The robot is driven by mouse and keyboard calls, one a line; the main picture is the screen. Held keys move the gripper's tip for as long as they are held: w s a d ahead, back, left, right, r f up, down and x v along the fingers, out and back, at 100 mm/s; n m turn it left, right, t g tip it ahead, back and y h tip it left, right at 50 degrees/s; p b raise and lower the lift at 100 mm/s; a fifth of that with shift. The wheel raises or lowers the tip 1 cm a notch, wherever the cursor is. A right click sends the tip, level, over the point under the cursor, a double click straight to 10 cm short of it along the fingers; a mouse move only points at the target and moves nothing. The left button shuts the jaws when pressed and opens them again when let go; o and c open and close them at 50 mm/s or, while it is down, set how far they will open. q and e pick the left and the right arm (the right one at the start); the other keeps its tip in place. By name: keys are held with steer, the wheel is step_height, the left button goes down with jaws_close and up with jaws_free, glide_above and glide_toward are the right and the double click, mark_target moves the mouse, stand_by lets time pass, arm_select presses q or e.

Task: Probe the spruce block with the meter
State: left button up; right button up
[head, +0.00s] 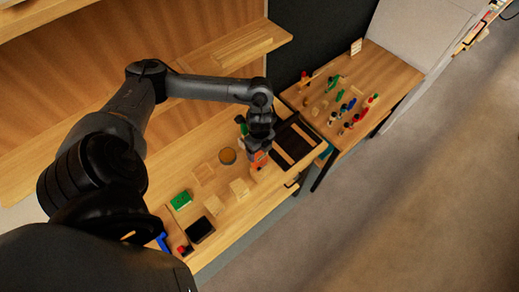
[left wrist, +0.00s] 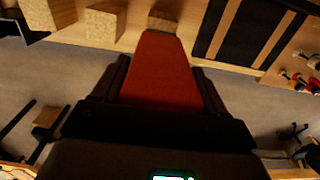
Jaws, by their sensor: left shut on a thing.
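My left gripper (head: 259,142) is shut on the orange-red meter (head: 257,157) and holds it over the bench, its lower end close to a small pale block (head: 257,173). In the left wrist view the meter's red body (left wrist: 160,75) lies between the two dark fingers, with a lit screen at the bottom edge. Its far end overlaps or nears a wooden block (left wrist: 165,19); I cannot tell if they touch. Other pale blocks (head: 239,188) (head: 214,205) stand to the left on the bench. I cannot tell which block is spruce. My right gripper is out of view.
A side table (head: 390,72) at the right carries several small coloured tools. Shelves rise behind.

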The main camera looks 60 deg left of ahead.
arm_select(q)
steer(key=shift+f, duration=0.4)
stand_by(0.9)
steer(key=shift+f, duration=0.1)
stand_by(1.3)
steer(key=shift+r+p, duration=3.1)
steer(key=shift+p, duration=0.3)
